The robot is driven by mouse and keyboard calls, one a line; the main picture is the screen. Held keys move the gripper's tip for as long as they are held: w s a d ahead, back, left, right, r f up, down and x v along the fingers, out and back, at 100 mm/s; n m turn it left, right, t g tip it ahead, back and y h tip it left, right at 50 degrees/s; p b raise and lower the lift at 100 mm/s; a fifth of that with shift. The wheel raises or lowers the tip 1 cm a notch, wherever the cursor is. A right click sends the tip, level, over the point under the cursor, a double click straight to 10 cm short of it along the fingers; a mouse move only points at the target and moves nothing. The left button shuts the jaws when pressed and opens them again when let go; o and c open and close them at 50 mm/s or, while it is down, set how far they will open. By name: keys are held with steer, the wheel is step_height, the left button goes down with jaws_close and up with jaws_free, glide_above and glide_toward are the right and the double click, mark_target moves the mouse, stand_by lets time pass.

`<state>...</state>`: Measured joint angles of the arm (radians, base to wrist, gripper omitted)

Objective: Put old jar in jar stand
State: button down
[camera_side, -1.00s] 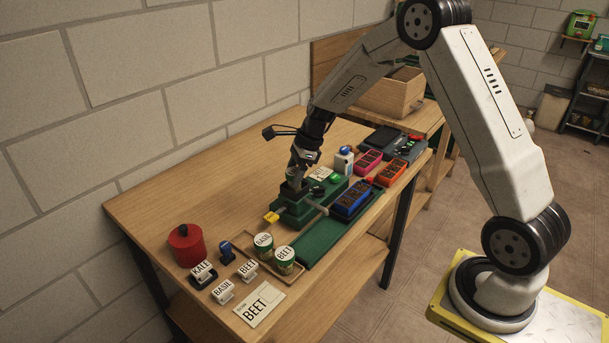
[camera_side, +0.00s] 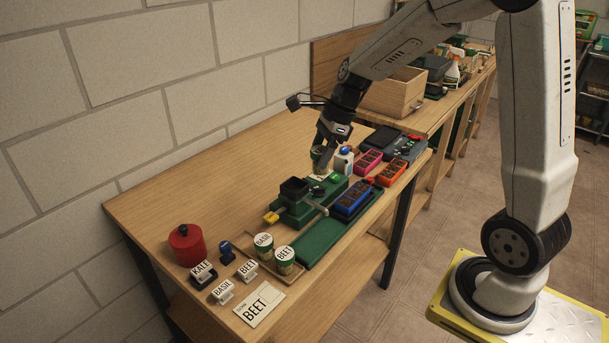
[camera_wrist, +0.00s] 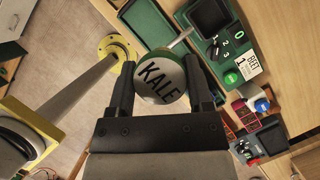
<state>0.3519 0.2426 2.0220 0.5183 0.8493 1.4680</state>
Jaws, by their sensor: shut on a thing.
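My gripper (camera_wrist: 160,66) is shut on a jar with a white lid marked KALE (camera_wrist: 161,80), held between its two fingers. In the side view, my gripper (camera_side: 323,160) and the jar (camera_side: 317,156) are up by the far end of the green machine (camera_side: 300,212), near a white bottle. The jar stand looks to be the low wooden tray (camera_side: 287,282) near the front of the bench. It holds a BASIL jar (camera_side: 263,246) and a BEET jar (camera_side: 285,261), well apart from my gripper.
A black hopper (camera_side: 294,188) tops the machine, with a blue seedling tray (camera_side: 352,202) beside it. Pink (camera_side: 368,162) and orange (camera_side: 391,173) trays stand farther back. A red canister (camera_side: 186,245), labelled stamps and a BEET card (camera_side: 260,304) lie near the stand. The bench's wall side is clear.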

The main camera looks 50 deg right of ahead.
steer(key=shift+s+a+r, duration=0.15)
steer(key=shift+s+r, duration=0.2)
steer(key=shift+s, duration=0.5)
steer(key=shift+s+a+r, duration=0.1)
steer(key=shift+s+r, duration=0.3)
steer(key=shift+s, duration=0.4)
steer(key=shift+s+a+r, duration=0.15)
steer(key=shift+s+r, duration=0.2)
steer(key=shift+s, duration=0.5)
steer(key=w+a+f, duration=0.3)
steer(key=a+f, duration=0.5)
steer(key=a, duration=0.4)
steer(key=shift+f, duration=0.15)
